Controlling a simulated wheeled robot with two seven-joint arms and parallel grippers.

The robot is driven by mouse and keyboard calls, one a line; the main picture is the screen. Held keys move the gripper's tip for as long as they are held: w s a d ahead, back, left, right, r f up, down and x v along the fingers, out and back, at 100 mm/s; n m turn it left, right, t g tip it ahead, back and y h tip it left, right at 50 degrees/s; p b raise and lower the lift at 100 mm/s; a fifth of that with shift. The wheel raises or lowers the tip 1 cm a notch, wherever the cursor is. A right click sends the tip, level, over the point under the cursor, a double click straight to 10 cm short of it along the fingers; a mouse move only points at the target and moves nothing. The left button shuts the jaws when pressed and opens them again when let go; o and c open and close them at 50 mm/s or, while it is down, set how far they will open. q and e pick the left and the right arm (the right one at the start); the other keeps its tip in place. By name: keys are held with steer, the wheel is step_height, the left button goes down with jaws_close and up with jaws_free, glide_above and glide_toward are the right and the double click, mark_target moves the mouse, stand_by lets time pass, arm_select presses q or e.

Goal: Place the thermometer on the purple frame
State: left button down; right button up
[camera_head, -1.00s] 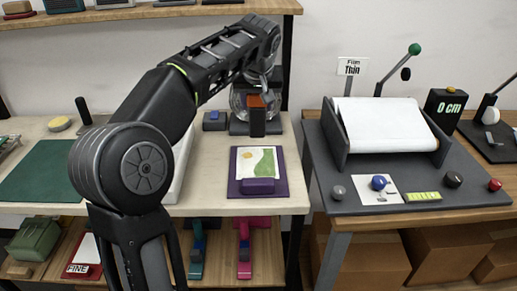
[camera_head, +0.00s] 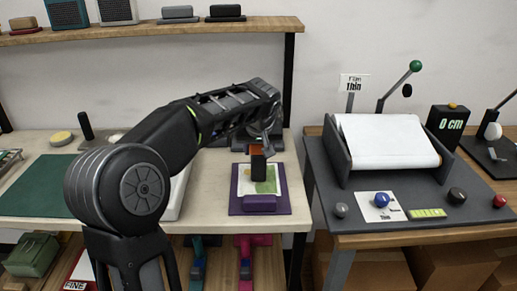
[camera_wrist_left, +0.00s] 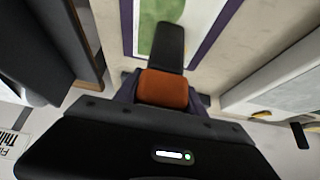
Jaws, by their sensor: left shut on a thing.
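The thermometer (camera_head: 257,171) is a small dark upright block with an orange top. My left gripper (camera_head: 261,143) is shut on it from above. In the wrist view the thermometer (camera_wrist_left: 165,88) sits between the fingers, its dark body pointing towards the frame. The purple frame (camera_head: 237,206) lies on the pale bench, with a picture of green and yellow shapes in it and a purple block at its front edge. The thermometer overlaps the picture in the head view; whether it touches the frame is unclear. My right gripper is out of view.
A roller machine (camera_head: 385,142) with a white sheet stands on the right-hand table, beyond a gap. A green mat (camera_head: 38,190) lies at the left of the bench. A wall shelf (camera_head: 150,32) runs above. My left arm hides part of the bench.

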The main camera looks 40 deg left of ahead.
arm_select(q)
steer(key=shift+f, duration=0.15)
steer(key=c, duration=0.7)
jaws_free()
steer(key=shift+r, duration=0.25)
steer(key=v, duration=1.2)
steer(key=shift+f, duration=0.1)
